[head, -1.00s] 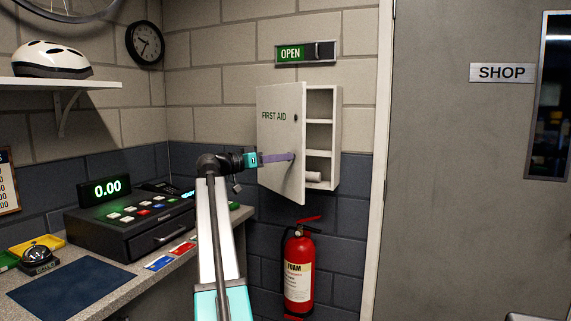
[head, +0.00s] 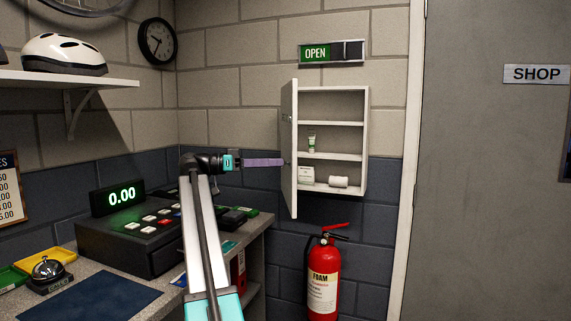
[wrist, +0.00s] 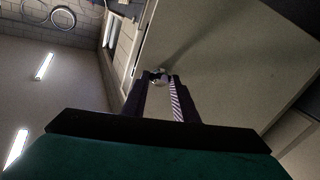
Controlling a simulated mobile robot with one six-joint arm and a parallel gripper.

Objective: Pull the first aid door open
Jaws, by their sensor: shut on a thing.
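The white first aid door (head: 291,120) stands swung wide open on the left of its wall cabinet (head: 367,140), seen nearly edge-on in the head view. The shelves inside show, with a small tube (head: 311,144), a white box (head: 306,175) and a white roll (head: 338,182). My gripper (head: 281,162) reaches the door from the left. In the wrist view my gripper (wrist: 160,80) is shut on a small round metallic knob (wrist: 159,76) on the door's face (wrist: 215,60). The knob is too small to make out in the head view.
A red fire extinguisher (head: 323,280) hangs below the cabinet. The counter with a cash register (head: 140,240) and a bell (head: 47,270) is at left. A shelf with a helmet (head: 62,54) is above it. A grey shop door (head: 490,200) stands at right.

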